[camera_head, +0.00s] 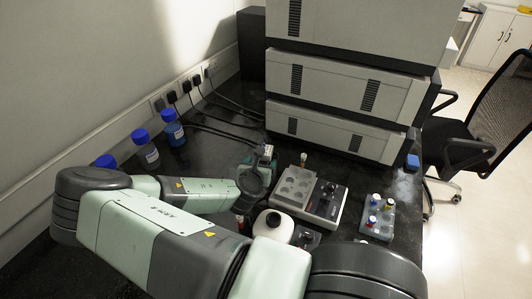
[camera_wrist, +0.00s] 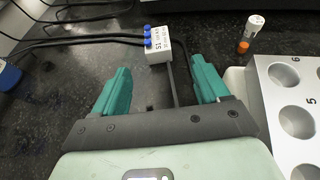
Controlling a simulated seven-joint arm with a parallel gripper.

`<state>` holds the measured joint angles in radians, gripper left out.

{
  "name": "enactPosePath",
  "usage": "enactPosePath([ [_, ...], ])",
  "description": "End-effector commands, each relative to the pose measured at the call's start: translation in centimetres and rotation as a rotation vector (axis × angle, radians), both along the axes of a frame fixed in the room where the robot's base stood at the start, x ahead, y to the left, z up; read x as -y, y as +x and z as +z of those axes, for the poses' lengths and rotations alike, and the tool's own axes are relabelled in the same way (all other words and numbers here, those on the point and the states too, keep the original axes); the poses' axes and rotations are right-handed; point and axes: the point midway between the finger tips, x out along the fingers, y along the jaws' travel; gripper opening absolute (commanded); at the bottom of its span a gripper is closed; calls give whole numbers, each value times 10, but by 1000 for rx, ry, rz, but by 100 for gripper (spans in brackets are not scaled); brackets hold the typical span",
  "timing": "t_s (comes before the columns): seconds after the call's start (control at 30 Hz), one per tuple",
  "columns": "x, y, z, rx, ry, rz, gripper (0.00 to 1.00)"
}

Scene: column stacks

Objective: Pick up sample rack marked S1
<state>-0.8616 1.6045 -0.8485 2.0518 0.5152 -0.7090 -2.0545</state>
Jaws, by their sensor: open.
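The sample rack marked S1 (camera_wrist: 158,46) is a small white block with several blue-capped vials along one side, on the dark bench. In the wrist view it lies just ahead of my gripper (camera_wrist: 160,66), roughly midway between the two teal fingers. The fingers are open, with a gap on either side of the rack, and I see no contact. In the head view the rack (camera_head: 267,151) shows small at the far side of my gripper (camera_head: 259,163). The wrist partly hides the area in front of it.
A metal well block (camera_head: 293,187) stands right of my gripper. A small tube with an orange end (camera_wrist: 250,32) is near it. Cables (camera_head: 215,128) run behind; stacked instruments (camera_head: 340,130) rise beyond.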

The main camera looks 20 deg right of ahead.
Motion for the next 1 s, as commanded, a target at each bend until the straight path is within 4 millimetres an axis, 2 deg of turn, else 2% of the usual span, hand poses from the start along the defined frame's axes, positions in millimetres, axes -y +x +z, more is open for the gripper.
enactPosePath([
  [0.2, 18, 27, -13, 2, -1, 0, 74],
  [0.47, 28, 45, -22, 0, 0, -1, 74],
  [0.73, 44, 77, -37, 1, 0, -3, 74],
  [1.0, 48, 84, -41, 0, 0, -1, 74],
])
